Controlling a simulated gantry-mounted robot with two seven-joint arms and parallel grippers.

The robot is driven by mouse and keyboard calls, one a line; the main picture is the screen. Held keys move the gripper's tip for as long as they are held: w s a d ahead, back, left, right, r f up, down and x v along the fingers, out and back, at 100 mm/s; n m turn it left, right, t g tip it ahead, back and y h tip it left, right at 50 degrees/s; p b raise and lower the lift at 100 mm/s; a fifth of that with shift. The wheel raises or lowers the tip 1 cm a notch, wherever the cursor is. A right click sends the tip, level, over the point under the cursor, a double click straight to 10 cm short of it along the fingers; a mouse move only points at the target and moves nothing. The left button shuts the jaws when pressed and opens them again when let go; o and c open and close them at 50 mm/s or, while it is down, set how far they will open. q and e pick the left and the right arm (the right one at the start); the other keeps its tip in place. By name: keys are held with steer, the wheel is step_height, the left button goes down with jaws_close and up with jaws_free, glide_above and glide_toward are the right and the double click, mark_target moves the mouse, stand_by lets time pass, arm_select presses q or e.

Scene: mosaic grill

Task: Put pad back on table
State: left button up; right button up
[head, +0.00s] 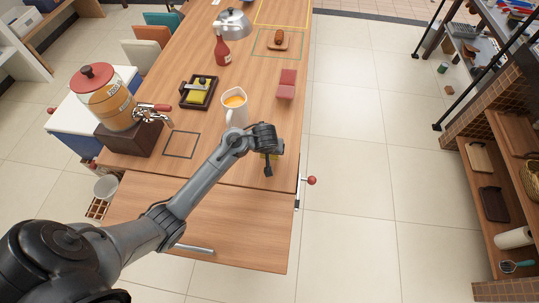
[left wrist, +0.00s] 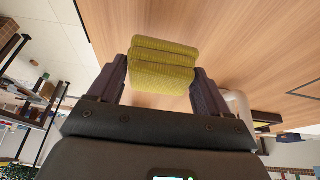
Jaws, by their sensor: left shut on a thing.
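The yellow ribbed pad (left wrist: 165,68) is between the two fingers of my left gripper (left wrist: 162,88) in the left wrist view. The fingers are shut on its sides. In the head view my left gripper (head: 268,160) is over the right front part of the wooden table (head: 215,152), near its right edge. I cannot tell whether the pad touches the table. My right gripper is not in view.
A white pitcher (head: 234,110) of orange liquid stands just behind my left gripper. A red block (head: 287,84), a dark tray (head: 211,92), a red bottle (head: 222,52) and a drink dispenser (head: 104,98) stand farther back or left. The table front is mostly clear.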

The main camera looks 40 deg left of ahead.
arm_select(q)
step_height(320, 180, down, 3)
steer(key=shift+f+b, duration=0.2)
steer(key=shift+b, duration=0.6)
steer(key=shift+f, duration=0.15)
steer(key=shift+f, duration=0.1)
steer(key=o, duration=0.9)
steer(key=shift+o, duration=0.2)
